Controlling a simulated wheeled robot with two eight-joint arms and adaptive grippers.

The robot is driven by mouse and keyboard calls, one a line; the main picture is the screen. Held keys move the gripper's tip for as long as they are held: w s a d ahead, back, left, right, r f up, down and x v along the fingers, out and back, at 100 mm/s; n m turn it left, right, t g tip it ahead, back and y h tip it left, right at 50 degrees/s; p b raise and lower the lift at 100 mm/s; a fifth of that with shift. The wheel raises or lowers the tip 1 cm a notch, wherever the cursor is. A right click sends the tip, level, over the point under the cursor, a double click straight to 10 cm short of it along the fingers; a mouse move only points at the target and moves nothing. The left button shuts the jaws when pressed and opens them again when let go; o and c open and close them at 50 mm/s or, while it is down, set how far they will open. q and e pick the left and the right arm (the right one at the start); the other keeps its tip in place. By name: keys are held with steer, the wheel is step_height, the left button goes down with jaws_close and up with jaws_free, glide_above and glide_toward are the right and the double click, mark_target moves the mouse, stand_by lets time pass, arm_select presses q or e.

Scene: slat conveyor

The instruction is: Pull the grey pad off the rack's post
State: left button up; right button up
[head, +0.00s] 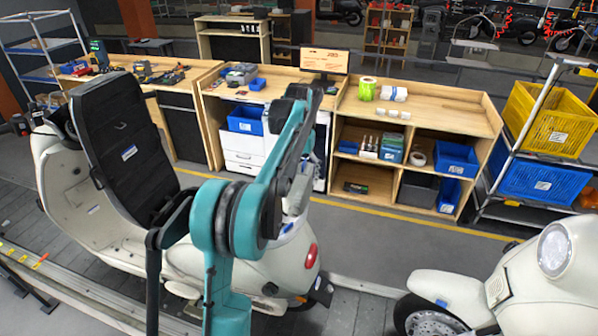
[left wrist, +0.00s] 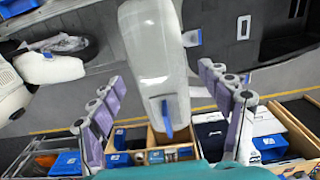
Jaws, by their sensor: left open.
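I cannot pick out the grey pad for certain in either view. A metal rack (head: 513,143) with crates stands at the right of the head view; its near upright slants up to the top right. My left gripper (left wrist: 162,75) is open in the left wrist view, with its jointed fingers spread to both sides. A long pale grey shape with blue tabs (left wrist: 150,55) shows between them; I cannot tell what it is or whether it touches them. In the head view my teal arm hides most of this gripper. My right gripper is not in view.
A cream scooter (head: 75,205) with a raised black seat (head: 128,145) stands at the left. Another scooter (head: 560,290) is at the lower right. Wooden benches (head: 430,110) line the back. A yellow crate (head: 550,120) is on the rack. Floor shows between scooters and benches.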

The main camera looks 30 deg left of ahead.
arm_select(q)
steer(key=shift+f+p, duration=0.3)
steer(key=shift+f, duration=2.9)
steer(key=c, duration=1.4)
steer(key=o, duration=0.6)
steer(key=c, duration=0.4)
